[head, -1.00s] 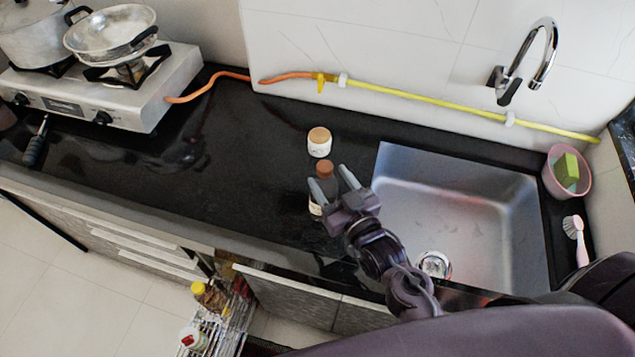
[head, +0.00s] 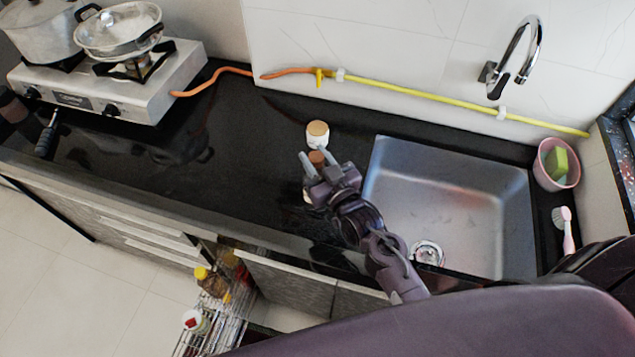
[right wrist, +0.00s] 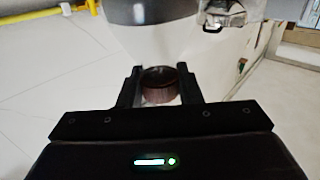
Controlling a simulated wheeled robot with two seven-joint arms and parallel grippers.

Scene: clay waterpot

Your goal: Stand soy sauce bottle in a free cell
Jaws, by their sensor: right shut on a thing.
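The bottle with a brown cap (head: 316,157), apparently the soy sauce bottle, is upright at the counter, left of the sink. My right gripper (head: 317,165) is shut on it, with one finger on each side of the cap. The right wrist view shows the brown ribbed cap (right wrist: 158,86) between the fingers of the right gripper (right wrist: 157,80). The gripper hides most of the bottle body, and I cannot tell whether its base touches the counter. A wire rack (head: 196,342) juts from the cabinet at lower left; its individual cells are hard to make out. My left gripper is not in view.
A white jar (head: 317,135) stands close behind the bottle. The sink (head: 450,205) lies to the right. A yellow-capped bottle (head: 211,283) and a red-and-white container (head: 194,321) occupy the rack. The cabinet front and counter edge lie between gripper and rack. The counter's left middle is clear.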

